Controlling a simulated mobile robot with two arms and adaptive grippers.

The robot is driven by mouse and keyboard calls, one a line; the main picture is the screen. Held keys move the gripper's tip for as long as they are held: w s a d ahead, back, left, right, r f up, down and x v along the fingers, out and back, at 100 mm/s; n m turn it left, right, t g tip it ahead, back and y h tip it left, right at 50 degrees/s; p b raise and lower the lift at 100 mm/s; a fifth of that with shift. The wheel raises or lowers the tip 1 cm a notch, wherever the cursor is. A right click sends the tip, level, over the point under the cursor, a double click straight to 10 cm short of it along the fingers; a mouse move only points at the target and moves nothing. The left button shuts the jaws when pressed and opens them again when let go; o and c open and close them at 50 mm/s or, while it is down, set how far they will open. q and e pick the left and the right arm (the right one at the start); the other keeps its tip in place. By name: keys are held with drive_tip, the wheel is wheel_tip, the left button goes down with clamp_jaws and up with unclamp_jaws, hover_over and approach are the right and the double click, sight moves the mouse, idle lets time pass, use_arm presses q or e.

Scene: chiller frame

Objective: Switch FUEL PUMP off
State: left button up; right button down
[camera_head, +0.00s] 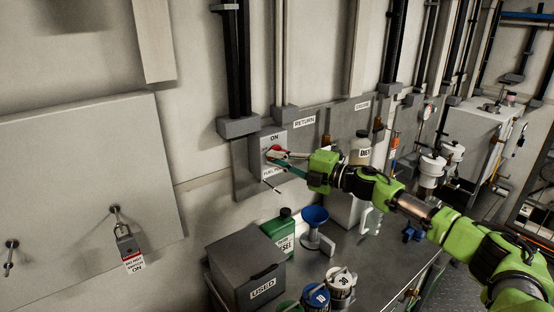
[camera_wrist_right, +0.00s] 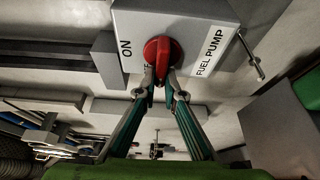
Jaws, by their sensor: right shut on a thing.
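The FUEL PUMP switch box (camera_head: 279,137) is a grey box on the wall panel, with an ON label at its top. It also shows in the right wrist view (camera_wrist_right: 190,18), with ON at the left and the FUEL PUMP label at the right. Its red rotary knob (camera_wrist_right: 160,52) sits on the box face, with its grip running roughly up and down in that view. My right gripper (camera_wrist_right: 162,82) is shut on the knob, its fingertips at the knob's lower end. In the head view its fingers hide part of the knob and label. My left gripper is not seen.
Below the switch, a bench carries a grey USED box (camera_head: 245,262), a green diesel can (camera_head: 279,232), a blue funnel (camera_head: 314,216) and several small containers. A padlock with a tag (camera_head: 128,247) hangs at the left. A thin rod (camera_wrist_right: 251,56) sticks out beside the switch box.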

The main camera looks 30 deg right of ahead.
drive_tip(key=c, duration=2.1)
unclamp_jaws()
drive_tip(key=shift+f, duration=0.1)
drive_tip(key=shift+c, duration=0.2)
drive_tip(key=v, duration=1.2)
